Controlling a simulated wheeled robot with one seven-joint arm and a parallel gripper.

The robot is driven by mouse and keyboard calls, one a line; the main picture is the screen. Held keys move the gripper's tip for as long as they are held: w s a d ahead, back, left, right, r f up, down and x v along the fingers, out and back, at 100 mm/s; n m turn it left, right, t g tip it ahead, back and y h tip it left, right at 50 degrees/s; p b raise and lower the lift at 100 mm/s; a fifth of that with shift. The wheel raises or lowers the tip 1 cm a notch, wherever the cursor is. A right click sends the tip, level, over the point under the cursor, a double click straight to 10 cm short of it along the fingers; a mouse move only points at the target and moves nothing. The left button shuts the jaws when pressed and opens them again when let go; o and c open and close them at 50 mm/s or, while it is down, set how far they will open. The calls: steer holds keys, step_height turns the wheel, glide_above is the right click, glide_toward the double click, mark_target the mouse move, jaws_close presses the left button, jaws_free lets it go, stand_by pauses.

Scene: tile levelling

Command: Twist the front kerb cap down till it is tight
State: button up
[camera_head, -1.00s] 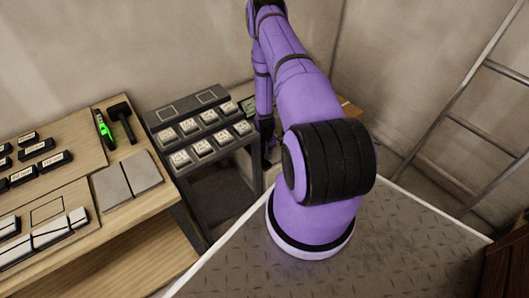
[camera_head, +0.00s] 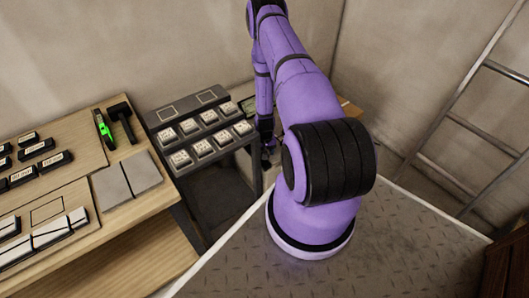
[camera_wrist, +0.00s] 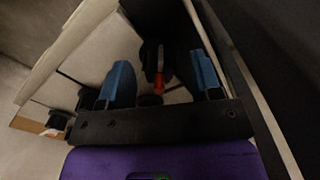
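My gripper (camera_wrist: 162,82) shows in the wrist view with its two blue fingertips well apart. Between and beyond them are a dark upright part with a red-orange piece (camera_wrist: 159,80) and a round black cap (camera_wrist: 150,100). I see no finger touching them. More round black caps (camera_wrist: 88,98) (camera_wrist: 58,120) lie to the left, by pale panels with dark seams. I cannot tell which cap is the front kerb cap. In the head view my gripper (camera_head: 267,152) is small and dark beyond the bench end, and the caps there are hidden.
A grey stepped rack (camera_head: 165,117) with several labelled white blocks stands left of my arm. A ladder (camera_head: 465,105) leans at the right.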

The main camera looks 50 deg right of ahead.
step_height(320, 180, up, 11)
steer(key=shift+f, duration=0.1)
stand_by(0.7)
steer(key=shift+s, duration=0.1)
